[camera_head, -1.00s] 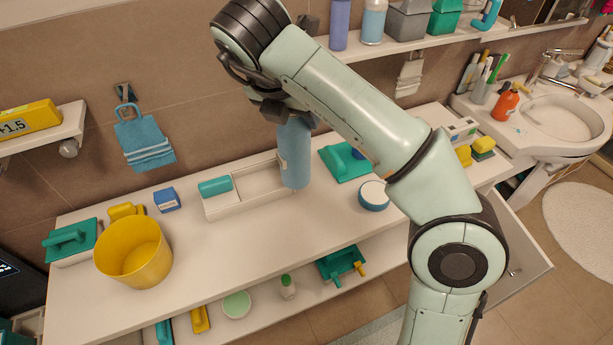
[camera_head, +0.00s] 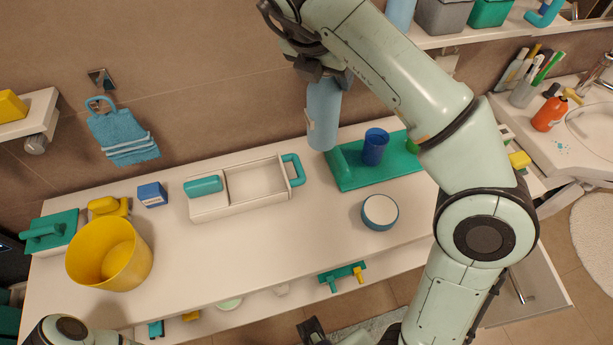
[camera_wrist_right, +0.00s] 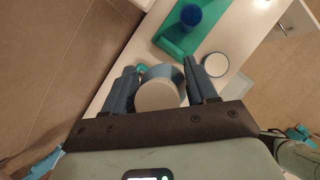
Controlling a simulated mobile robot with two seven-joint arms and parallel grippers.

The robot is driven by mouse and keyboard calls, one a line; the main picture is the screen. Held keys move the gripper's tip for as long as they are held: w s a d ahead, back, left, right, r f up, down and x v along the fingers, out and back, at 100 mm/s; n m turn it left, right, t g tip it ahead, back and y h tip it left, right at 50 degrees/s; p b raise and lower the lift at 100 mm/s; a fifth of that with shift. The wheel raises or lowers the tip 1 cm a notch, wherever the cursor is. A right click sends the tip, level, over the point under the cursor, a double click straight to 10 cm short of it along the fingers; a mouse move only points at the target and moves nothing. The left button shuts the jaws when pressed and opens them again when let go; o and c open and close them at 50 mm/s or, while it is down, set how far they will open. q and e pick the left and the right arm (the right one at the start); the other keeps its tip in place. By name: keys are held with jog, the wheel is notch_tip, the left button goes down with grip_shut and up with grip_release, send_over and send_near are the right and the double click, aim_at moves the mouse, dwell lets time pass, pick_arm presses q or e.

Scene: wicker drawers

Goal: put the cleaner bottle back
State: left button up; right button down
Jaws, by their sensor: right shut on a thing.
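The cleaner bottle, a light-blue cylinder (camera_head: 323,118), is held nearly upright by my right gripper (camera_head: 325,78). It hangs over the back of the white counter (camera_head: 235,245), just left of the teal board. I cannot tell whether its base touches the counter or the board. In the right wrist view my right gripper (camera_wrist_right: 160,75) has its two dark fingers on either side of the bottle (camera_wrist_right: 158,94), whose round pale end faces the camera. Part of my left arm shows at the bottom left of the head view. A dark part at the bottom middle may be my left gripper (camera_head: 313,331); its fingers are unclear.
A white caddy (camera_head: 210,208) with teal handles stands left of the bottle. A dark-blue cup (camera_head: 375,147) stands on the teal board (camera_head: 400,169). A round white-and-blue tub (camera_head: 380,211) and a yellow bucket (camera_head: 108,255) are on the counter. The front middle is clear.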

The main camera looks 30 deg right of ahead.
aim_at(326, 113)
jog(key=f+b, duration=0.1)
jog(key=f, duration=0.2)
jog(key=f+b, duration=0.1)
jog(key=f, duration=0.2)
jog(key=f+b, duration=0.1)
jog(key=f, duration=0.1)
jog(key=shift+s+a+f+b, duration=0.1)
jog(key=shift+s+f+b, duration=0.2)
jog(key=shift+f, duration=0.1)
notch_tip(326, 113, down, 5)
jog(key=shift+w+f+b, duration=0.15)
jog(key=shift+b, duration=0.7)
jog(key=shift+f+b, duration=0.75)
jog(key=shift+f, duration=2)
jog(key=shift+c, duration=1.5)
grip_release()
